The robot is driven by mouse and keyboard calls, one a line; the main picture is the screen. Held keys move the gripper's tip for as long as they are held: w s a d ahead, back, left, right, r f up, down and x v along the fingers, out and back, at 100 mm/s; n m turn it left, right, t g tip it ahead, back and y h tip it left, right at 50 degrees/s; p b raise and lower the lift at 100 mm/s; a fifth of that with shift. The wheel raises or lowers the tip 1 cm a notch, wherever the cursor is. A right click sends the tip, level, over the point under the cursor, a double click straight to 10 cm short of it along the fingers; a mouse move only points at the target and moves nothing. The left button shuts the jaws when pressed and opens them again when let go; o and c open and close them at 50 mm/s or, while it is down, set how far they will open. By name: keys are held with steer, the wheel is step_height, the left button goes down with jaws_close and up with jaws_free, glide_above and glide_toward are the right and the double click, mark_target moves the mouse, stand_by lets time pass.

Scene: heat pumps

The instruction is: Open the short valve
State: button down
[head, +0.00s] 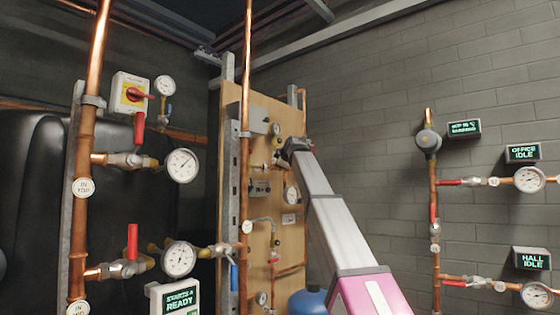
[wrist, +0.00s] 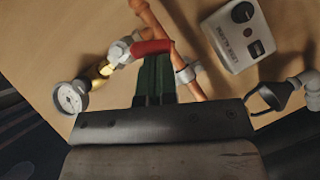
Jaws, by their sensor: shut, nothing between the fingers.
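In the wrist view a small valve with a short red handle (wrist: 152,47) sits on a pipe in front of the wooden panel. Its pale body (wrist: 120,51) is at the handle's left end. I cannot tell for sure that this is the short valve. My gripper (wrist: 156,62) is shut and empty, its dark green fingertips right at the lower edge of the red handle. Whether they touch it is unclear. In the head view my gripper (head: 282,155) is at the wooden panel (head: 262,115), mostly hidden by my arm; the valve there is not clear.
In the wrist view a gauge (wrist: 70,98) is left of my fingers, a copper pipe (wrist: 178,58) runs behind them, and a grey box (wrist: 240,38) is at right. In the head view, red-handled valves (head: 132,242) and gauges (head: 178,259) stand at left, more pipework at right.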

steer(key=f+n+t, duration=0.1)
steer(key=w+d+n+t, duration=0.1)
steer(key=n, duration=0.1)
steer(key=shift+w+f+t, duration=0.25)
steer(key=shift+f+t, duration=0.05)
steer(key=shift+f, duration=0.1)
steer(key=shift+w+d+f, duration=0.1)
steer(key=shift+d, duration=0.05)
stand_by(0.5)
steer(key=s+a+v, duration=0.1)
steer(key=a+v, duration=0.1)
steer(key=v, duration=1.1)
steer(key=shift+a+f, duration=0.15)
steer(key=shift+a, duration=0.15)
steer(key=shift+w, duration=0.1)
